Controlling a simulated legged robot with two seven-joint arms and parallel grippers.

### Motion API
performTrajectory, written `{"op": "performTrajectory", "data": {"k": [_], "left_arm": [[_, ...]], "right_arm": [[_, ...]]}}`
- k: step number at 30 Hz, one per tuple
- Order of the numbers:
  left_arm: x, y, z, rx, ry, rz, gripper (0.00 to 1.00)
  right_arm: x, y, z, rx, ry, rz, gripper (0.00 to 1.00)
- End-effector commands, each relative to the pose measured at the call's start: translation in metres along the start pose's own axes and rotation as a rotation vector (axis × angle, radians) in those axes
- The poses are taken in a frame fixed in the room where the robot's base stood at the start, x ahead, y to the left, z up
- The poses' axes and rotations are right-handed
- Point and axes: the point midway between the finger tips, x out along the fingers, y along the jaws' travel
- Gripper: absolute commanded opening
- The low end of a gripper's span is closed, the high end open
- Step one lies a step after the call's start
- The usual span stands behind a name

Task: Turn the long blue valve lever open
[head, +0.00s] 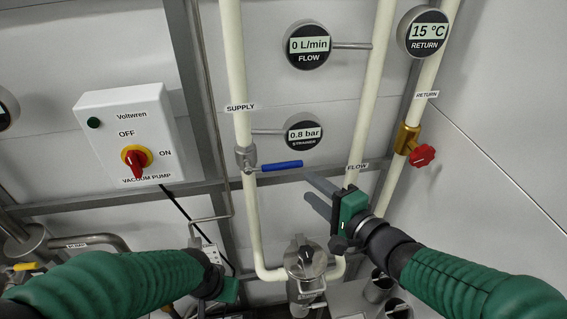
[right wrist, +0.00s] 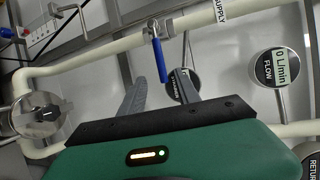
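The long blue valve lever (head: 281,166) points right from its metal valve body (head: 246,158), crosswise to the upright cream supply pipe (head: 235,65). My right gripper (head: 308,186) is open and empty, its two grey fingers pointing left just below and right of the lever's free end. In the right wrist view the lever (right wrist: 158,58) lies ahead of the fingers (right wrist: 163,72), lined up with the gap between them; no contact shows. My left gripper (head: 225,290) is low in the head view, mostly hidden by its arm; its fingers are not clear.
A strainer gauge (head: 304,132) reads 0.8 bar and a flow gauge (head: 307,45) reads 0 L/min. A red knob (head: 422,155) sits on the return pipe. A metal strainer (head: 305,262) stands below. A vacuum pump switch box (head: 128,135) is at left.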

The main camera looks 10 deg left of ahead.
Motion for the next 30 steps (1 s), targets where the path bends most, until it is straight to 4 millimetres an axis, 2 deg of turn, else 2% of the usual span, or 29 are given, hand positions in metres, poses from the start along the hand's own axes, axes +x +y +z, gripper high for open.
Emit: {"op": "performTrajectory", "data": {"k": [3, 9, 15, 25, 30], "left_arm": [[-0.002, 0.000, -0.001, 0.000, 0.000, 0.000, 0.36], [-0.009, 0.000, -0.002, 0.000, 0.001, 0.000, 0.36], [-0.014, 0.000, -0.004, 0.000, 0.001, 0.000, 0.36], [-0.014, 0.000, -0.004, 0.000, 0.001, 0.000, 0.36], [-0.014, 0.000, -0.004, 0.000, 0.001, 0.000, 0.36]], "right_arm": [[0.033, 0.001, 0.001, 0.003, -0.004, 0.003, 0.39], [0.083, -0.001, 0.002, 0.000, -0.002, 0.003, 0.39], [0.115, -0.001, 0.001, -0.001, 0.000, 0.001, 0.39], [0.122, 0.000, 0.000, -0.001, 0.002, 0.001, 0.39], [0.122, 0.000, 0.000, -0.001, 0.002, 0.001, 0.18]]}}
